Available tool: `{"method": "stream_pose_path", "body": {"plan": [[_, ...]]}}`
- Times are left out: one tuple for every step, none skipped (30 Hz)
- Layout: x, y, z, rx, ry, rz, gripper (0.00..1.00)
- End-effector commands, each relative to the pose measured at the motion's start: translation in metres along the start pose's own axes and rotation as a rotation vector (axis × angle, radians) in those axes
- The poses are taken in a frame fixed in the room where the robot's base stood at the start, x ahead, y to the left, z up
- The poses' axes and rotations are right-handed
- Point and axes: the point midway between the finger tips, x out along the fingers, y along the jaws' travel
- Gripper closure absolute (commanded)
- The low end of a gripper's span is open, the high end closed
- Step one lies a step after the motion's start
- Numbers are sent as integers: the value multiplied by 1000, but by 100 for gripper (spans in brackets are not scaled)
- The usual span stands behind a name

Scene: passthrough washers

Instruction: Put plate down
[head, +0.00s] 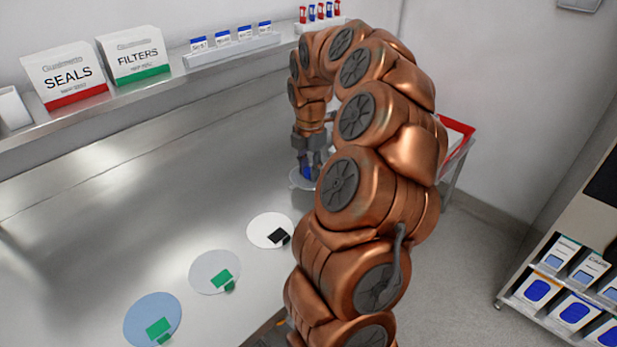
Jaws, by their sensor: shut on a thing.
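My gripper (311,172) is at the far right part of the steel counter (130,190), pointing down. It is shut on a blue piece on a pale round plate (297,182). My arm hides the right side of this plate, and I cannot tell whether it touches the counter. Nearer, three round plates lie in a row: a white one with a black tab (265,229), a grey one with a green tab (207,270) and a blue one with a green tab (150,312).
A shelf at the back holds a SEALS box (66,76), a FILTERS box (138,56) and small labelled items. A red-edged tray (462,130) is behind my arm. A rack with blue-and-white boxes (574,308) stands at right. The counter's left part is clear.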

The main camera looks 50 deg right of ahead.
Motion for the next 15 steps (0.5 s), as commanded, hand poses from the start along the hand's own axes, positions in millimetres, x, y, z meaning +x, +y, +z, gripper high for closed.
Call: {"method": "stream_pose_path", "body": {"plan": [[0,3,0,-1,0,-1,100],[4,2,0,0,1,-3,100],[8,1,0,0,2,-5,100],[11,1,-1,-1,2,-5,100],[15,1,-1,-1,2,-4,100],[19,1,-1,-1,3,-4,100],[23,1,-1,-1,3,-5,100],[26,1,-1,-1,3,-6,100],[30,1,-1,-1,3,-6,100],[32,1,0,0,2,-4,100],[34,2,0,0,2,-3,100],[36,2,0,0,1,-1,100],[36,2,0,0,0,0,100],[36,2,0,0,0,0,100],[36,2,0,0,0,0,100]]}}
